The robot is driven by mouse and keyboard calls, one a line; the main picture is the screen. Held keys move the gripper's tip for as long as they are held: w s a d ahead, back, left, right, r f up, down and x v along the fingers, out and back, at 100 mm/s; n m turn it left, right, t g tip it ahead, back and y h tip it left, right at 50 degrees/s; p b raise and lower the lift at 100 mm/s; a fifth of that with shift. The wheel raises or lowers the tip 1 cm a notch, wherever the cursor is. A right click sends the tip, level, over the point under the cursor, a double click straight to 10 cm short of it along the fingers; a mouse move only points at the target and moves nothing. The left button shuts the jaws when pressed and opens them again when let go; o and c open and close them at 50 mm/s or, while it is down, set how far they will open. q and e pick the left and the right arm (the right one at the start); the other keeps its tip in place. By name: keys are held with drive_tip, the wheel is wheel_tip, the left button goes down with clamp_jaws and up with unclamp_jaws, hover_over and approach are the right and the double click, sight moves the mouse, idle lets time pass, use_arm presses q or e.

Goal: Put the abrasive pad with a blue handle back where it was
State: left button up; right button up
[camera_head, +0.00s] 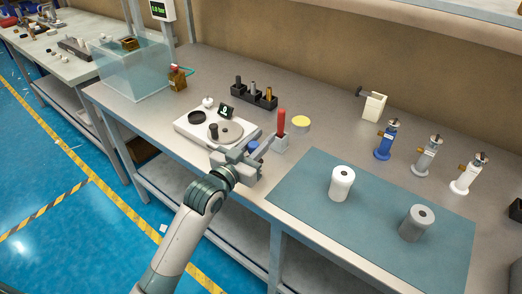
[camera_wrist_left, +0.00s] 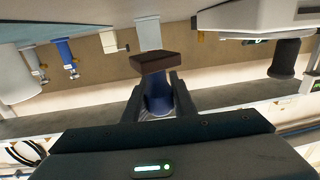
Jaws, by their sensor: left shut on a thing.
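My left gripper (camera_head: 250,156) is over the front edge of the bench, just right of the white polishing machine (camera_head: 222,130). It is shut on the blue handle (camera_wrist_left: 158,97) of the abrasive pad. The pad's dark brown block (camera_wrist_left: 151,60) shows beyond the fingertips (camera_wrist_left: 157,88) in the left wrist view. In the head view only a bit of the blue handle (camera_head: 253,146) shows, and the gripper hides the rest. My right gripper is not in view.
A grey holder (camera_head: 280,143) with a red-handled tool (camera_head: 281,122) stands close to the gripper's right. A blue-grey mat (camera_head: 375,213) bears a white cylinder (camera_head: 341,183) and a grey cylinder (camera_head: 416,223). A black rack (camera_head: 255,97) stands behind.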

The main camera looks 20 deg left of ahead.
use_arm(q)
drive_tip(key=shift+f, duration=2.15)
drive_tip(key=o, duration=1.1)
drive_tip(key=shift+r, duration=0.2)
drive_tip(key=shift+s+a+f, duration=0.1)
drive_tip(key=shift+s+a, duration=0.05)
drive_tip(key=shift+s, duration=0.45)
drive_tip(key=b+v, duration=0.1)
drive_tip(key=v, duration=0.8)
drive_tip(key=shift+s, duration=0.15)
drive_tip(key=shift+s+a, duration=0.15)
drive_tip(key=shift+s, duration=0.2)
drive_tip(key=shift+s+a, duration=0.1)
drive_tip(key=shift+s, duration=0.3)
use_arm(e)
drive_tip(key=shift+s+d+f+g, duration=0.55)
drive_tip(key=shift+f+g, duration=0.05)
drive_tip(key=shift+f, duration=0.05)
